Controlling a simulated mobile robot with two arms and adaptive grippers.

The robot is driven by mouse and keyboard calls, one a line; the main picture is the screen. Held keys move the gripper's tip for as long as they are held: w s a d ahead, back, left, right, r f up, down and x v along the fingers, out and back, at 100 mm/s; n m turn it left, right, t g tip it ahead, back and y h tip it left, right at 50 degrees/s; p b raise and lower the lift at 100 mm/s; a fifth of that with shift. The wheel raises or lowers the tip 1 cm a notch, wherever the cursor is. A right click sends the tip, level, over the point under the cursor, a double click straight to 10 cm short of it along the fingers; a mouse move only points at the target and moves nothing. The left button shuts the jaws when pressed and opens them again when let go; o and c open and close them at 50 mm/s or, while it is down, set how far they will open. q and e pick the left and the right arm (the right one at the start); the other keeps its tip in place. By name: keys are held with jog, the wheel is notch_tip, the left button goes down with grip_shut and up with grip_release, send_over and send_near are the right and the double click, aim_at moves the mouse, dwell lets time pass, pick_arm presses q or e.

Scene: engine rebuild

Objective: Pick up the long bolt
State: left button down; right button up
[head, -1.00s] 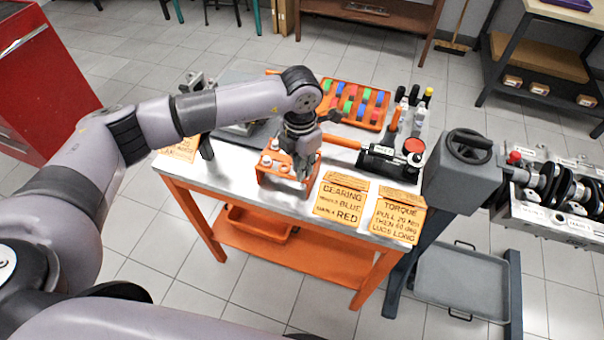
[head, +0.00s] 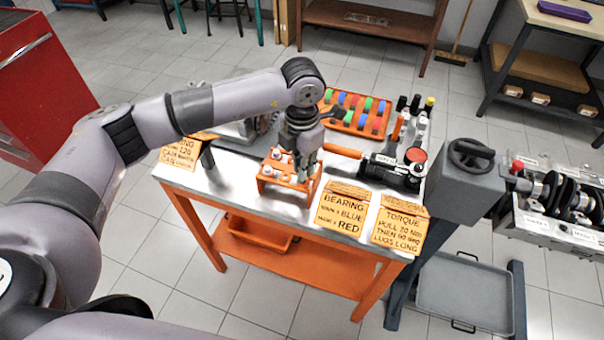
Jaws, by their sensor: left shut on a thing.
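The orange bolt rack (head: 266,183) stands on the steel top of the workbench, with several pale bolt heads (head: 277,154) showing in it. My left gripper (head: 304,178) points down at the right side of the rack. Its fingers are shut on a bolt, taken to be the long bolt, which is mostly hidden by the fingers. I cannot tell whether its lower end is clear of the rack. My right gripper is not in view.
Right of the rack are a bearing sign (head: 342,208), a torque sign (head: 400,229) and an orange-handled tool (head: 342,151). Behind is an orange tray (head: 336,124) of coloured pieces. An engine block (head: 550,220) on a grey stand is at the right.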

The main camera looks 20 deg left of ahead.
pick_arm(q)
notch_tip(320, 180, up, 17)
jog(key=b, duration=0.3)
jog(key=shift+f, duration=0.15)
